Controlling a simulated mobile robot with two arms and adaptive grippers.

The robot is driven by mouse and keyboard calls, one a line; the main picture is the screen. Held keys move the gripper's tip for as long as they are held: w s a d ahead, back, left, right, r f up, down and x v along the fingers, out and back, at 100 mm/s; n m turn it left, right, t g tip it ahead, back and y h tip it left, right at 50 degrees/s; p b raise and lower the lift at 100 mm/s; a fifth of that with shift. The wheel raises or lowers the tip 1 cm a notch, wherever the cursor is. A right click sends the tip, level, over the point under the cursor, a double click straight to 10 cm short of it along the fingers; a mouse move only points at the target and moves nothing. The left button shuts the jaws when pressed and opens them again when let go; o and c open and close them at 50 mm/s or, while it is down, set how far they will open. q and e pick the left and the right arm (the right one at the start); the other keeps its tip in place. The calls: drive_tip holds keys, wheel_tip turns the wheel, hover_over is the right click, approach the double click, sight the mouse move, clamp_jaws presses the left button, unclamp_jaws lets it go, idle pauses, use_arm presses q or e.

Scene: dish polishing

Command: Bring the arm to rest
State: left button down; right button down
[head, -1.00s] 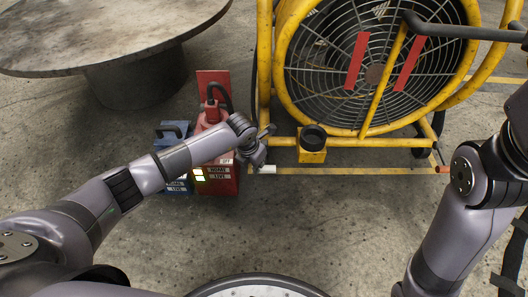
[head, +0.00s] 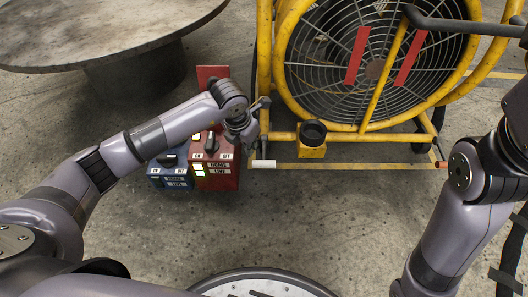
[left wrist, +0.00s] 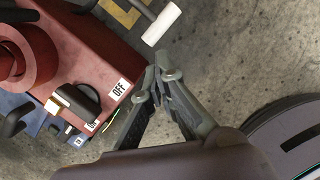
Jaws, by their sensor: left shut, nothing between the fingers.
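My left arm reaches in from the left in the head view. Its gripper (head: 250,145) hangs in the air beside the upper right part of a red switch box (head: 222,182). In the left wrist view the left gripper (left wrist: 165,76) has its fingertips together with nothing between them. The red box (left wrist: 95,50) shows beside the fingers there, with a black handle and an "OFF" label; the fingers appear clear of it. My right arm shows at the right of the head view, but its gripper is out of frame.
A blue box (head: 172,182) stands left of the red one. A yellow-framed fan (head: 372,70) stands behind, with a white-tipped bar end (head: 264,163) near the gripper. A round table (head: 100,35) is at the back left. The floor (head: 340,220) in front is clear.

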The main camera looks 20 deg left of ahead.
use_arm(q)
drive_tip(key=shift+s+r, duration=0.2)
drive_tip(key=shift+r, duration=0.45)
